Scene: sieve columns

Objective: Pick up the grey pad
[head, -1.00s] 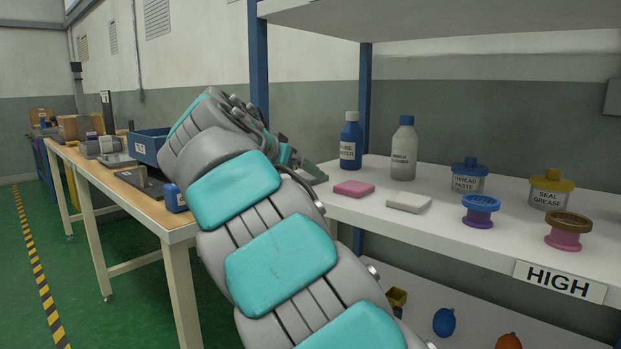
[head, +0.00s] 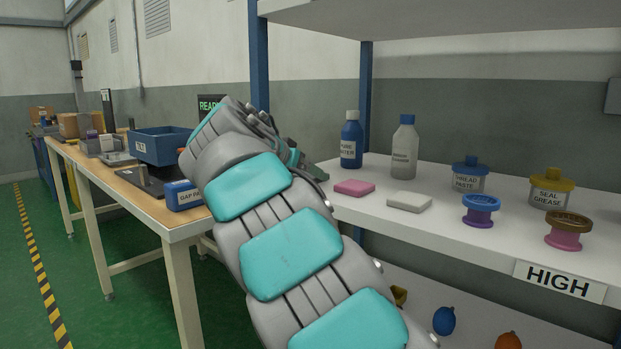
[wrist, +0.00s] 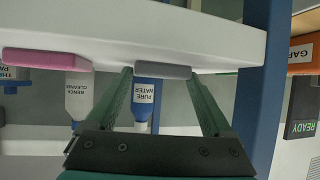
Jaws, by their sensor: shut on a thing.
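The grey pad (wrist: 163,71) is a flat slab between the fingertips of my gripper (wrist: 160,73) in the wrist view, which is upside down. Both green fingers are shut on its sides. The pad is right at the white shelf board (wrist: 150,30); I cannot tell whether it touches the board or is just clear of it. In the head view my arm hides the pad and most of the gripper; only a small part of the gripper (head: 314,170) shows at the shelf's left end.
A pink pad (head: 354,187) and a white pad (head: 409,201) lie on the shelf. A blue shelf post (wrist: 262,100) is close beside the gripper. The workbench (head: 130,185) is at left.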

